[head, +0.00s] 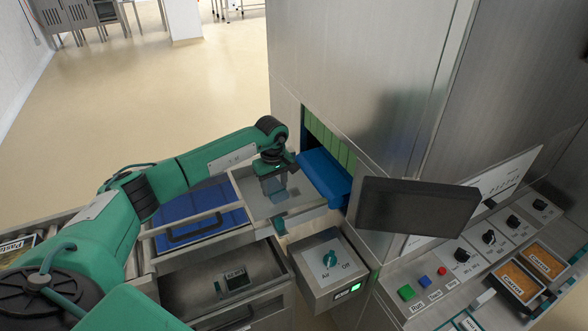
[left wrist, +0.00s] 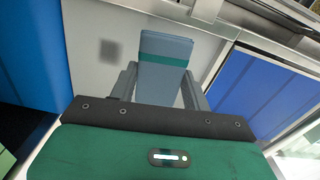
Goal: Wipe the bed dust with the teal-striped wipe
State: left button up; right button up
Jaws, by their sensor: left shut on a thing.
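The wipe (left wrist: 166,48) is a grey-blue block with a teal stripe across it. My left gripper (head: 274,186) is shut on it; the two fingers flank the wipe in the left wrist view (left wrist: 160,88). In the head view the gripper points down over the pale metal bed (head: 250,203), in front of the machine opening. A dark grey dust patch (left wrist: 110,50) lies on the bed to the left of the wipe in the left wrist view. I cannot tell whether the wipe touches the bed. My right gripper is not in view.
A dark screen (head: 412,206) juts out on the right. A blue panel with a handle (head: 196,228) lies left of the bed. An Air switch box (head: 330,268) stands below.

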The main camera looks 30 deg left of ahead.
pick_arm(q)
notch_tip(320, 180, up, 2)
jog(key=shift+p, duration=0.3)
jog(key=shift+r, duration=0.4)
